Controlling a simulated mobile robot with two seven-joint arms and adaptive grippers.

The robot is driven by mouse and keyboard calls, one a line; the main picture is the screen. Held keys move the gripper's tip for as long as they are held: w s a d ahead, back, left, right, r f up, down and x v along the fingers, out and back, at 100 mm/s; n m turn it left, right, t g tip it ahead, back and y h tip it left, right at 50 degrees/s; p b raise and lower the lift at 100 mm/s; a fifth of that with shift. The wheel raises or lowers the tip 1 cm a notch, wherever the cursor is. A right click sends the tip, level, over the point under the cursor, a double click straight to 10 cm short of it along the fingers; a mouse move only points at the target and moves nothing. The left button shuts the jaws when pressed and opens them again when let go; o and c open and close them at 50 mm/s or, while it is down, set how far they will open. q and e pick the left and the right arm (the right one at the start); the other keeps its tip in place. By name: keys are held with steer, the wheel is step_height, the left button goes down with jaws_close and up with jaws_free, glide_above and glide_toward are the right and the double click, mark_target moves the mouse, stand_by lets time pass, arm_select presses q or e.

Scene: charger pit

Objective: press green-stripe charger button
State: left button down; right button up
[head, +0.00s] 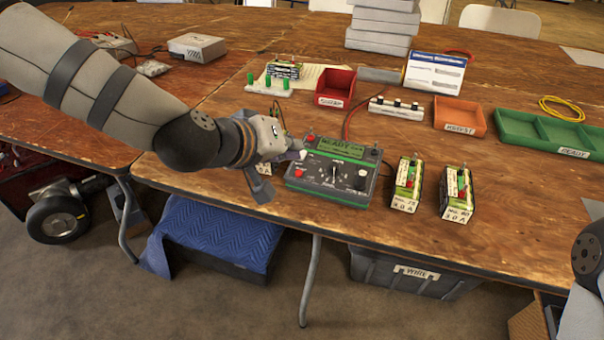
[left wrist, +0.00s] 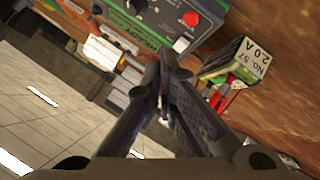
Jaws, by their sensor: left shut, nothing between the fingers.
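The charger (head: 330,186) is a grey box with a green front stripe and a lit green screen reading READY. It has a red button (head: 299,173), a dark centre knob (head: 334,172) and a white button (head: 362,173). My right gripper is out of view.
A battery pack marked 2.0 A (left wrist: 238,60) stands close beside my left gripper. Two more packs (head: 406,186) (head: 457,194) stand right of the charger. Behind are a red bin (head: 336,88), an orange bin (head: 460,115) and a green tray (head: 550,132).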

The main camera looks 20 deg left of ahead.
mark_target(294, 176)
arm_select(q)
steer(key=shift+w+f+b, duration=0.15)
steer(key=shift+f+b, duration=0.05)
steer(key=shift+f, duration=0.5)
steer(key=shift+w+f+b, duration=0.1)
steer(key=shift+f+b, duration=0.05)
steer(key=shift+f, duration=0.5)
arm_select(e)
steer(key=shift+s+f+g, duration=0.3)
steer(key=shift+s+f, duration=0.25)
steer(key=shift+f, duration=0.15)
arm_select(q)
steer(key=shift+f, duration=0.1)
steer(key=shift+w+f, duration=0.1)
steer(key=shift+f, duration=0.2)
steer(key=shift+f, duration=0.45)
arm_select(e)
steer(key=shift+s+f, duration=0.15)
arm_select(q)
steer(key=shift+r+p, duration=0.5)
steer(key=shift+r, duration=0.45)
steer(key=shift+f, duration=0.1)
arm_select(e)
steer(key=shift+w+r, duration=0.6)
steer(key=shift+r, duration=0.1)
